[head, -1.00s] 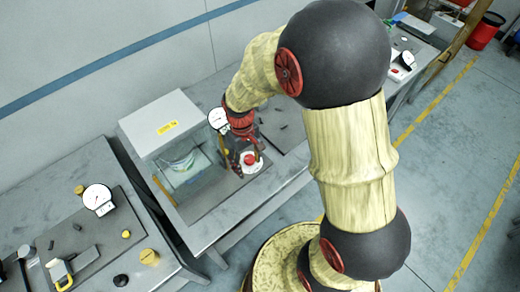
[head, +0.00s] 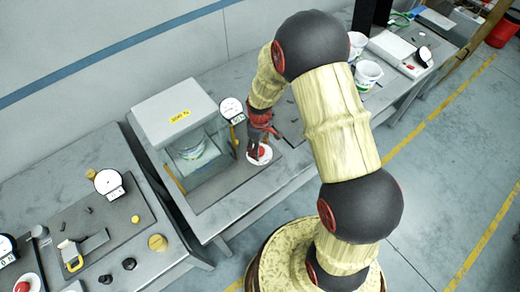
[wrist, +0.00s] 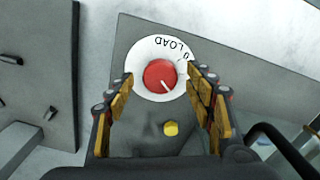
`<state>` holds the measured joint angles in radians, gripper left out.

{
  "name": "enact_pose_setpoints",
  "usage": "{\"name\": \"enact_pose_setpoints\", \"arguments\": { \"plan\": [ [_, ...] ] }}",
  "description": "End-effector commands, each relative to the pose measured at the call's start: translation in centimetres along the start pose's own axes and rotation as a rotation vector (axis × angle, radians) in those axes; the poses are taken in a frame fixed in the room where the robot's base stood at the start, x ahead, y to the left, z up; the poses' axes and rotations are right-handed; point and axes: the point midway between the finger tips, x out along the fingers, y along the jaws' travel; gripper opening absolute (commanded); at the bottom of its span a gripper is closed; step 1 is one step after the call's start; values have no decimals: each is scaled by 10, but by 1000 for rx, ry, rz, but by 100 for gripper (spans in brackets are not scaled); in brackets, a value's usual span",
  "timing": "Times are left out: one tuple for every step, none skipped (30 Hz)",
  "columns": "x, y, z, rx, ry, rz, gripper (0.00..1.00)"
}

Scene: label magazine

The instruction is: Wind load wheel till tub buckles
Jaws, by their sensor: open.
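The load wheel is a red knob (wrist: 160,76) with a white pointer line, on a white round plate (wrist: 143,54) marked LOAD; it also shows in the head view (head: 262,152). My gripper (wrist: 163,82) is open, its fingertips on either side of the red knob in the wrist view. I cannot tell whether they touch it. In the head view my gripper (head: 257,140) is directly over the plate and partly hides it. A pale tub (head: 188,147) sits behind the clear front of a grey press box (head: 175,105), left of the wheel.
A white dial gauge (head: 231,109) stands beside the press box. A yellow button (wrist: 171,128) is close below the knob. Another bench (head: 70,170) at left holds a gauge, a yellow-handled tool and small knobs. White tubs (head: 367,72) stand on the bench at right.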

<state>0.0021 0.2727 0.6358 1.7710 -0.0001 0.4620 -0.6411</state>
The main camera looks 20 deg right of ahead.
Motion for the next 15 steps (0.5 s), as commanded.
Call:
{"name": "enact_pose_setpoints", "arguments": {
  "plan": [
    [6,0,0,0,-2,-1,54],
    [9,0,0,0,-2,-1,54],
    [12,0,0,0,-1,-1,54],
    [14,0,0,1,0,0,54],
    [16,0,0,1,0,0,54],
    [17,0,0,1,0,0,54],
    [18,0,0,1,0,0,54],
    [18,0,0,1,0,0,54],
    [19,0,0,1,0,0,54],
    [19,0,0,1,0,0,54],
    [19,0,0,1,0,0,54],
    [19,0,0,1,0,0,54],
    [19,0,0,1,0,0,54],
    [19,0,0,1,0,0,54],
    [19,0,0,1,0,0,53]
  ]
}}
